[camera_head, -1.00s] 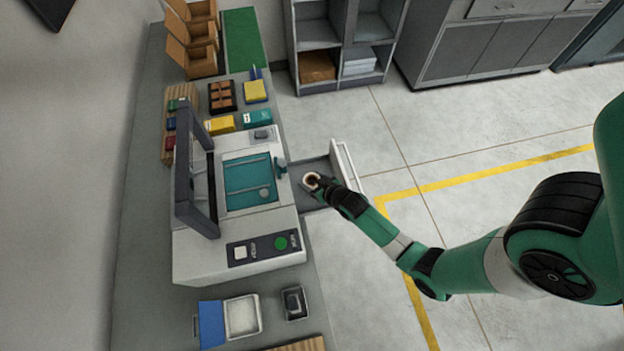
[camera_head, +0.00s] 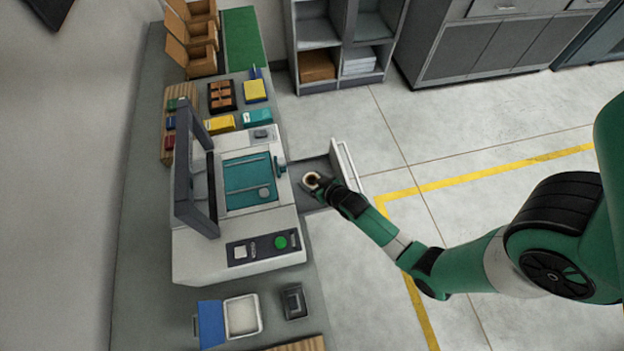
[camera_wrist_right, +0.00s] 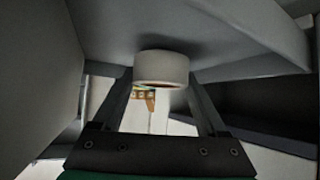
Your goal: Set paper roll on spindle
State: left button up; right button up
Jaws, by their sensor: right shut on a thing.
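The white paper roll (camera_head: 311,182) is at the pulled-out drawer (camera_head: 318,168) on the right side of the machine. My right gripper (camera_head: 317,185) is shut on it; the wrist view shows the roll (camera_wrist_right: 160,68) between the two fingers, its open lower end partly in sight. I cannot tell whether the roll touches the drawer floor. The machine (camera_head: 205,258) has its dark-framed lid raised, showing a teal bay (camera_head: 245,172) with thin rods across it. I cannot tell which part is the spindle. My left gripper is out of view.
The drawer's white front panel (camera_head: 347,165) stands close beside my right gripper. Yellow and teal boxes (camera_head: 256,117) lie behind the machine. A blue-lidded tray (camera_head: 242,315) and a small dark tray (camera_head: 294,302) stand in front. The floor at right is clear.

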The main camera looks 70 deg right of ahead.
aim_at(311, 181)
jog(key=shift+f+b, duration=0.4)
jog(key=shift+f, duration=0.05)
jog(key=o, duration=1.1)
jog(key=shift+p+v, duration=0.8)
jog(key=shift+p, duration=0.05)
jog(key=p+v, duration=0.3)
jog(key=v, duration=0.1)
jog(key=shift+w, duration=0.15)
jog(key=p+v, duration=0.2)
jog(key=v, duration=0.1)
jog(key=shift+r, duration=0.1)
jog(key=shift+p+v, duration=0.85)
jog(key=shift+v, duration=0.4)
